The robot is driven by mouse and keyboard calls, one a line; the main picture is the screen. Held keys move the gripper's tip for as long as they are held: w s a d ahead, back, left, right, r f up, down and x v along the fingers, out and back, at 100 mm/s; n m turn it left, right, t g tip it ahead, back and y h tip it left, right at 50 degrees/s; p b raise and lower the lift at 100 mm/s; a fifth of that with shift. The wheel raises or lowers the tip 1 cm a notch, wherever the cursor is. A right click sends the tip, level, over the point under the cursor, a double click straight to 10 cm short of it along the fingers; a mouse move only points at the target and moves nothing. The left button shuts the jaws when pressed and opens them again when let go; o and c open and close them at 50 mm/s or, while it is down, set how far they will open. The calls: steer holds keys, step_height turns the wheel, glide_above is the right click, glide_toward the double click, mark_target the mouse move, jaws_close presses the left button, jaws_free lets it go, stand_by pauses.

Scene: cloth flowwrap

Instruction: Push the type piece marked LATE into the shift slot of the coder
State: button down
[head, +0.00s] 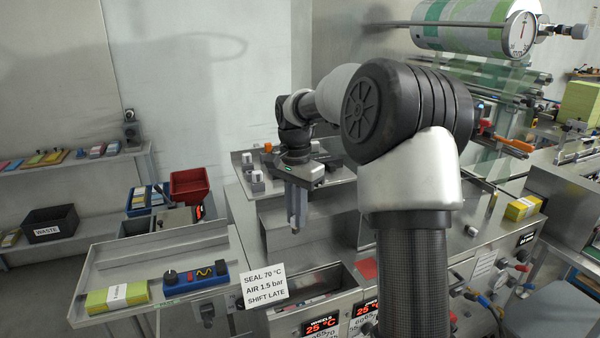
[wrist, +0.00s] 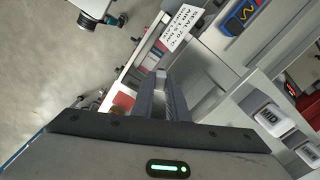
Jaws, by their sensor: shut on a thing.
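My gripper (head: 297,222) points down over the grey steel machine, its fingers close together; they also show in the wrist view (wrist: 165,97). In the head view, two white-topped pieces (head: 257,177) stand on the steel deck left of my gripper. I cannot make out the coder's shift slot.
A card (head: 265,287) reads SEAL 70 °C, AIR 1.5 bar, SHIFT LATE. A blue control box (head: 196,278) and a yellow-green stack (head: 117,297) lie on the left steel table. A red hopper (head: 189,185) stands behind it. An open recess (head: 320,284) lies below my gripper.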

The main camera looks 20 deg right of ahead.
steer(key=s+a+f+n, duration=0.3)
steer(key=s+f+n, duration=0.1)
steer(key=f, duration=0.6)
steer(key=s+a+f+n, duration=0.3)
steer(key=s+f, duration=0.3)
steer(key=f, duration=0.4)
steer(key=s+a+f+n, duration=0.3)
steer(key=s+f+n, duration=0.2)
steer(key=f, duration=0.5)
steer(key=shift+s+a+f, duration=0.2)
steer(key=shift+a, duration=0.2)
steer(key=shift+d, duration=0.1)
